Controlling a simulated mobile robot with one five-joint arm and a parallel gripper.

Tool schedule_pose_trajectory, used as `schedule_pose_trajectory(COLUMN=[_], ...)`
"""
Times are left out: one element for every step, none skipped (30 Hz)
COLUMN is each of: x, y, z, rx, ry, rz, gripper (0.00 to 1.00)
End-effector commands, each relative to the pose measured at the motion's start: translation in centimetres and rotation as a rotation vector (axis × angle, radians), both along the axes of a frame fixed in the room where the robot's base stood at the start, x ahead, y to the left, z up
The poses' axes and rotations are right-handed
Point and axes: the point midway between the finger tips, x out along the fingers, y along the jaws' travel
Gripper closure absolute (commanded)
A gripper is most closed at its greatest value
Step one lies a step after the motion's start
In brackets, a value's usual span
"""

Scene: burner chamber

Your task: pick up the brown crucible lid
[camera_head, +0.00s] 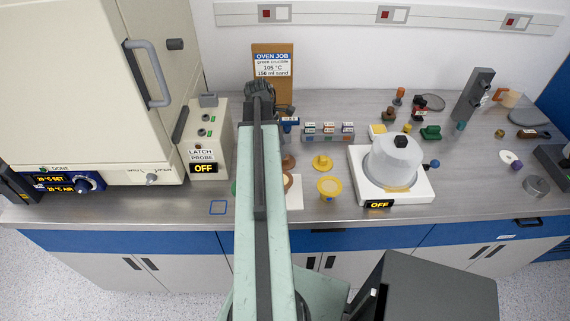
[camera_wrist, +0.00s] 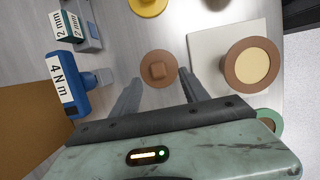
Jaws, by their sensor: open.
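The brown crucible lid (camera_wrist: 158,69) is a round disc with a square knob on top, lying on the grey bench in the wrist view. In the head view the lid (camera_head: 288,162) shows just right of my arm, partly hidden by it. My gripper (camera_wrist: 163,77) is open and empty. In the wrist view its two fingers point toward the lid, one to each side of it in the picture; I see no contact. In the head view my gripper (camera_head: 260,88) is at the far end of the arm, its fingers hard to make out.
A brown crucible (camera_wrist: 250,62) with pale contents stands on a white tile (camera_wrist: 205,45) right of the lid. A green crucible rim (camera_wrist: 270,119) shows near my gripper. A blue block (camera_wrist: 67,85) is at left. A yellow lid (camera_head: 322,162) and yellow crucible (camera_head: 329,188) stand nearby.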

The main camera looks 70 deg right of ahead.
Motion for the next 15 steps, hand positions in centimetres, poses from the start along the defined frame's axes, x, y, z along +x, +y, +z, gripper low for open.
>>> schedule_pose_trajectory(x=[-0.2,-0.2,-0.2,-0.3,-0.3,-0.4,-0.4,-0.5,-0.6,-0.6,-0.7,-0.8,-1.0,-1.1,-1.2], y=[-0.1,-0.1,-0.1,-0.2,-0.2,-0.3,-0.3,-0.4,-0.5,-0.6,-0.7,-0.7,-0.8,-0.8,-0.9], z=[-0.7,-0.6,-0.5,-0.6,-0.8,-1.3,-1.7,-2.2,-3.0,-3.5,-4.1,-4.8,-5.3,-5.6,-5.8], rx=[0.000,0.000,0.000,0.000,0.000,0.000,0.000,0.000,0.000,-0.001,-0.001,-0.001,0.000,0.000,0.000], ry=[0.000,0.000,0.000,0.000,0.000,0.000,0.000,0.000,0.000,0.000,0.000,0.000,0.000,0.000,0.000], rz=[-0.002,-0.002,-0.003,-0.003,-0.004,-0.004,-0.005,-0.005,-0.005,-0.006,-0.006,-0.007,-0.007,-0.007,-0.007], gripper=[0.47,0.47,0.47,0.47,0.47,0.47,0.47,0.47,0.47,0.47,0.47,0.47,0.47,0.47,0.47])
